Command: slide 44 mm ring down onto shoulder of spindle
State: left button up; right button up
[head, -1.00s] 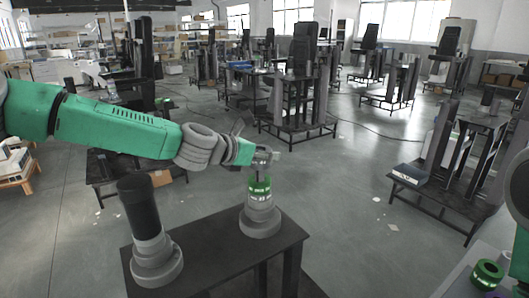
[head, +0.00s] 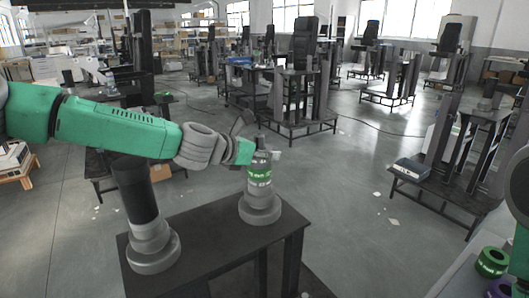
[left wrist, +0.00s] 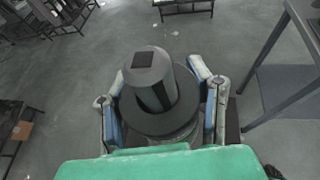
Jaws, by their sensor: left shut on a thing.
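The spindle (head: 260,208) stands upright on the dark table, with a broad grey base and a green band with white lettering (head: 260,175) above it. My left gripper (head: 264,156) is at its upper part, just above the band. In the left wrist view the fingers (left wrist: 160,112) are on both sides of a dark grey ring (left wrist: 186,112). The ring surrounds the spindle's grey, dark-striped post (left wrist: 148,72), whose tip sticks up through it. The gripper is shut on the ring. The ring's underside and the shoulder are hidden. My right gripper is out of view.
A second grey-based column with a black upper part (head: 136,195) stands on the same table (head: 205,262), left of the spindle. A green ring (head: 491,262) and a purple one (head: 498,290) lie at the lower right.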

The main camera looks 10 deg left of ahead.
pick_arm(q)
jog(key=o, duration=1.4)
jog(key=shift+o, duration=0.2)
jog(key=shift+s, duration=0.1)
jog(key=shift+s+a+r, duration=0.15)
jog(key=shift+s+a, duration=0.05)
jog(key=shift+a, duration=0.05)
jog(key=v, duration=1.1)
